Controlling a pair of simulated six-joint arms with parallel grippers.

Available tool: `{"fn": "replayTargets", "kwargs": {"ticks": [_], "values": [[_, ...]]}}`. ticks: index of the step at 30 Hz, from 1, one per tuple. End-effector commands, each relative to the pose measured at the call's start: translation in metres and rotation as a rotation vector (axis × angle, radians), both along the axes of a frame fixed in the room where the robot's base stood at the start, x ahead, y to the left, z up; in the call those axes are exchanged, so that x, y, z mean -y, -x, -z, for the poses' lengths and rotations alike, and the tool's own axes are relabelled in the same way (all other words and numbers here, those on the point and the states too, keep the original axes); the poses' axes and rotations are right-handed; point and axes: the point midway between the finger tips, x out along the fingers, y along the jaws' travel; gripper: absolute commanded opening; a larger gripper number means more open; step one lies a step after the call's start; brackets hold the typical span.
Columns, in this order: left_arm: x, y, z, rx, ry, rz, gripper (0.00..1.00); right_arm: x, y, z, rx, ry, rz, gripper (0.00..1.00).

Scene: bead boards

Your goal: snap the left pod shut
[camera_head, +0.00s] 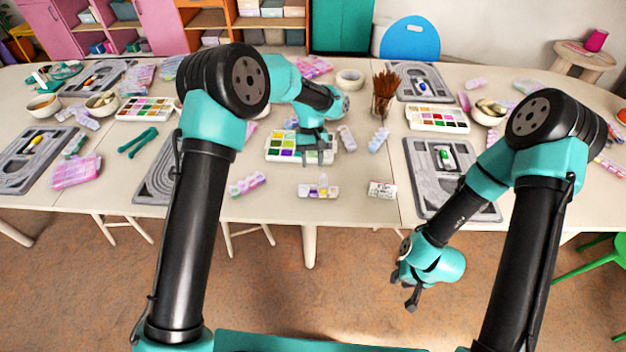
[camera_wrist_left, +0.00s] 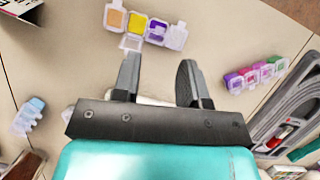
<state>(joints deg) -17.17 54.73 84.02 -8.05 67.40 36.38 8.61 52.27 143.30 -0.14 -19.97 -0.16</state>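A short strip of small pods (camera_head: 318,191) lies near the table's front edge. In the left wrist view the pod strip (camera_wrist_left: 146,27) shows an orange, a yellow and a purple pod, plus a clear pod (camera_wrist_left: 176,37) at its right end. A clear lid (camera_wrist_left: 130,43) stands open beside the yellow pod. Whether the clear end pod is latched is too small to tell. My left gripper (camera_head: 315,150) hangs behind the strip, over the bead palette. Its fingers (camera_wrist_left: 158,82) are apart, empty and not touching the strip. My right gripper (camera_head: 403,287) hangs in front of the table, its fingers apart.
A bead palette (camera_head: 272,147) lies behind the strip. A pink and green pod strip (camera_head: 247,185) lies to the left, a printed card (camera_head: 382,189) to the right. A grey tray (camera_head: 425,190) is further right. Bare table surrounds the strip.

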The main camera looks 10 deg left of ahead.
Motion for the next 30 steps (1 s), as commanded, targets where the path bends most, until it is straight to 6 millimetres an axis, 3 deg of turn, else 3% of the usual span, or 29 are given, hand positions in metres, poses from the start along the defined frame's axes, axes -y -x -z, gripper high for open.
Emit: {"fn": "replayTargets", "kwargs": {"ticks": [6, 12, 24, 30], "values": [[0.002, 0.015, 0.036, -0.002, -0.001, 0.002, 0.39, 0.0, 0.0, 0.0, 0.0, 0.0, 0.0, 0.29], [0.004, 0.024, 0.058, -0.001, 0.0, 0.001, 0.39, 0.0, 0.0, 0.0, 0.0, 0.0, 0.0, 0.29], [0.005, 0.027, 0.065, 0.0, 0.0, 0.001, 0.39, 0.0, 0.0, 0.0, 0.0, 0.0, 0.0, 0.29], [0.005, 0.027, 0.065, 0.0, 0.0, 0.001, 0.21, 0.0, 0.0, 0.0, 0.0, 0.0, 0.0, 0.29]]}}
